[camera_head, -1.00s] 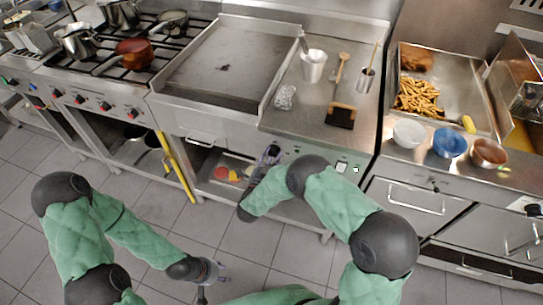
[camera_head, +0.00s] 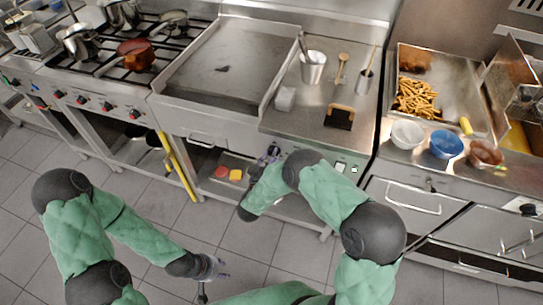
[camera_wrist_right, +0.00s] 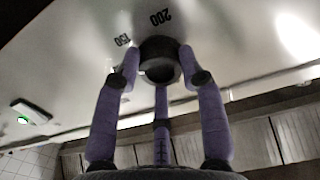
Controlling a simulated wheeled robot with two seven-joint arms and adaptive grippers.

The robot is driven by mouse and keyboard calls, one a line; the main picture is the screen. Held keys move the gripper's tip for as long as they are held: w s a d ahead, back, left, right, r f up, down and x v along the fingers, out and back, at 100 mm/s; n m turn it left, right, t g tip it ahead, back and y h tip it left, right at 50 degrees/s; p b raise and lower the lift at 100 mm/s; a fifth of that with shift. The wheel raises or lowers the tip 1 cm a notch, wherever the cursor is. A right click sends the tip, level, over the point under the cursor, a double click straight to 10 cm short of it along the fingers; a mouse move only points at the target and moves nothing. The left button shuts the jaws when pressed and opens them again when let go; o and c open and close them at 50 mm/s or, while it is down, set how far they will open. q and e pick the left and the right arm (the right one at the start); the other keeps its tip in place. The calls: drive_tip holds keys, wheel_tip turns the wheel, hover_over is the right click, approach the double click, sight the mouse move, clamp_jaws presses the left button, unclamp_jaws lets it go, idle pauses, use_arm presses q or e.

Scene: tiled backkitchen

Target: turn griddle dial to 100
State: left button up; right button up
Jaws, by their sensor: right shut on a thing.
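The griddle (camera_head: 215,62) is a flat steel plate in the counter, with a steel front panel below the worktop. In the right wrist view, the dark round griddle dial (camera_wrist_right: 160,60) sits on the pale panel, with the marks 150 and 200 printed beside it. My right gripper (camera_wrist_right: 158,66) has its purple fingers closed around the dial, one on each side. In the head view, my right gripper (camera_head: 270,156) is at the front panel and the dial is hidden. The dial's pointer cannot be made out. My left gripper (camera_head: 214,268) hangs low over the floor, away from the counter.
A switch with a green light (camera_wrist_right: 30,112) is on the same panel. A yellow bar (camera_head: 175,165) stands upright left of my right gripper. A shelf (camera_head: 212,160) with red and yellow items lies below the griddle. The tiled floor (camera_head: 230,236) in front is clear.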

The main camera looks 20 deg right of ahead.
drive_tip(key=shift+n, duration=1.5)
drive_tip(key=shift+p, duration=0.3)
drive_tip(key=o, duration=1.1)
drive_tip(key=shift+o, duration=0.2)
drive_tip(key=v, duration=1.2)
